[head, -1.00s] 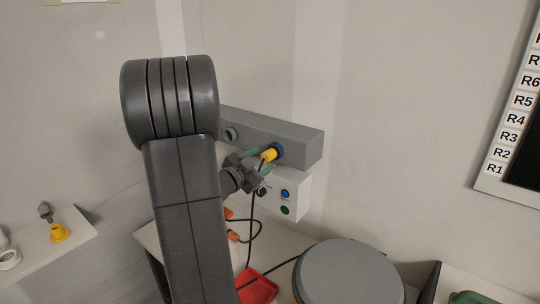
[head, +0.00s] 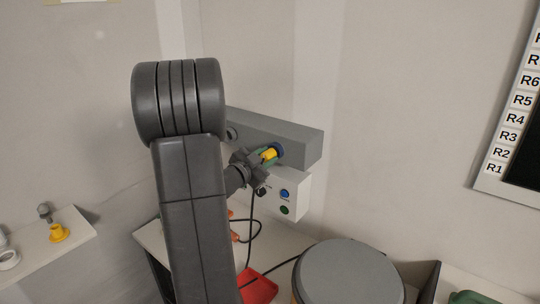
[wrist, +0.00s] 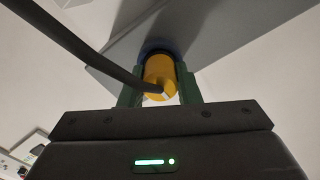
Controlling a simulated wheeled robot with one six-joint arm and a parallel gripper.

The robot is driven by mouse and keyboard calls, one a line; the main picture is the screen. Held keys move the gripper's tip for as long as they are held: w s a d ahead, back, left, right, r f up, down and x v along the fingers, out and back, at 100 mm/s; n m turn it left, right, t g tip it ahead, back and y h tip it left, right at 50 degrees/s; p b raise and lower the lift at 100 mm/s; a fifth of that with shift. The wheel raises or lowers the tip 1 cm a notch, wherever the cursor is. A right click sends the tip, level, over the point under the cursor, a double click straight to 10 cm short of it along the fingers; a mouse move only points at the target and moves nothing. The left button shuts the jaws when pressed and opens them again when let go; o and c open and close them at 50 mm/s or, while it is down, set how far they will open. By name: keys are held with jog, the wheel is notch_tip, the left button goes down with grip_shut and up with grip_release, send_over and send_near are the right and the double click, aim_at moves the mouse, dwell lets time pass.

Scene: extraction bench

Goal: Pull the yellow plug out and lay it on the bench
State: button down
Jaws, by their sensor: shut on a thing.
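The yellow plug (head: 268,154) sits at the blue socket (head: 278,149) on the front of the grey wall box (head: 300,146). My gripper (head: 266,156) is at the plug, with its green fingers on either side of it. In the wrist view the yellow plug (wrist: 159,76) is between the two green fingers of my gripper (wrist: 160,84), which is shut on it. A dark cable (wrist: 85,48) runs from the plug to the upper left. The blue socket (wrist: 157,47) shows just behind the plug; I cannot tell how deep the plug sits.
A white box (head: 288,193) with blue and green round fittings is below the grey box. On the bench are a red tray (head: 259,290) and a large grey-lidded drum (head: 347,272). Orange connectors and a dark cable lie nearby. A shelf (head: 75,228) at left holds a yellow piece.

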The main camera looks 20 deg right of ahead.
jog(key=shift+v, duration=2.65)
